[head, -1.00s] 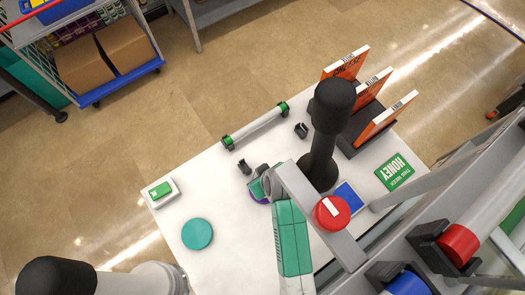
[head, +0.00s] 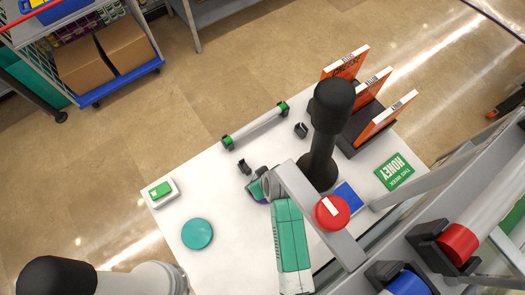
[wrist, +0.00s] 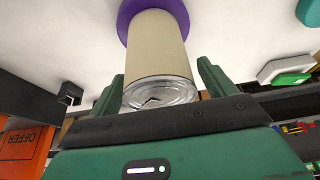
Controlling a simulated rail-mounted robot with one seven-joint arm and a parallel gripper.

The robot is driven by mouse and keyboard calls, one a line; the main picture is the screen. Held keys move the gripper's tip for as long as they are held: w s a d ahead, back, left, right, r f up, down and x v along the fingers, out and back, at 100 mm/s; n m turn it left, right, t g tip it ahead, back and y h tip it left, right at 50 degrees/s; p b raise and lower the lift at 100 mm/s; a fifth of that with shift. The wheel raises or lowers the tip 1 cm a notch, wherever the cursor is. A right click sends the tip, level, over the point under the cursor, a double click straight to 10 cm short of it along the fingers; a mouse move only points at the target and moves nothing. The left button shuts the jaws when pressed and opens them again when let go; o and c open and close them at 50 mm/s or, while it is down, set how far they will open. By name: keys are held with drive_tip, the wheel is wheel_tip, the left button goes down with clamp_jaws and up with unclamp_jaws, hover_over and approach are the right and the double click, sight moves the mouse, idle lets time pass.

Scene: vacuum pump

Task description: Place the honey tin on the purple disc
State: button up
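The tin (wrist: 158,50) has a beige side and a silver lid, and no label text shows. In the wrist view it stands with its far end against the purple disc (wrist: 124,20), seemingly on it. My gripper (wrist: 160,80) has its two green fingers on either side of the tin's lid end, with narrow gaps; it looks open. In the head view my gripper (head: 255,187) is over the middle of the white table, and only a sliver of the purple disc (head: 263,201) shows beside it. The tin is hidden there by my arm.
A teal disc (head: 197,234) and a green-buttoned box (head: 160,192) are on the left of the table. A white tube (head: 255,126) lies at the back edge. A black post (head: 322,140), orange boards (head: 385,120) and a green honey sign (head: 394,171) are to the right.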

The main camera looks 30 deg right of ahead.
drive_tip(key=v, duration=1.2)
drive_tip(key=shift+p, duration=0.45)
drive_tip(key=shift+r, duration=0.15)
